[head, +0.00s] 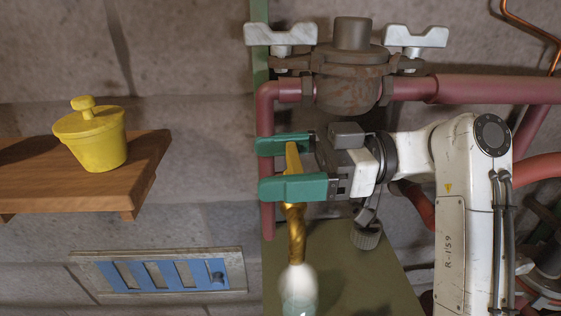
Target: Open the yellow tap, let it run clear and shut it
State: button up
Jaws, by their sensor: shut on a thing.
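The yellow tap has a yellow lever handle (293,160) pointing up and a brass-coloured body (296,235) below it. My gripper (291,165) comes in from the right, with its teal fingers shut on the yellow handle. The fingers hide part of the handle and the top of the brass body. A whitish, blurred patch (297,280) shows right under the brass spout and turns pale bluish lower down. I cannot tell whether it is running liquid or a vessel. The bottom of it is cut off by the picture edge.
A rusty valve (351,90) with two grey wing handles sits above my gripper on a dark red pipe (470,90). A wooden shelf (130,180) with a yellow lidded pot (92,135) is at the left. A blue slatted vent (165,273) is below it.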

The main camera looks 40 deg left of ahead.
jog(key=o, duration=0.8)
jog(key=shift+f, duration=0.1)
jog(key=shift+o, duration=0.2)
jog(key=v, duration=1)
jog(key=shift+w+d, duration=0.25)
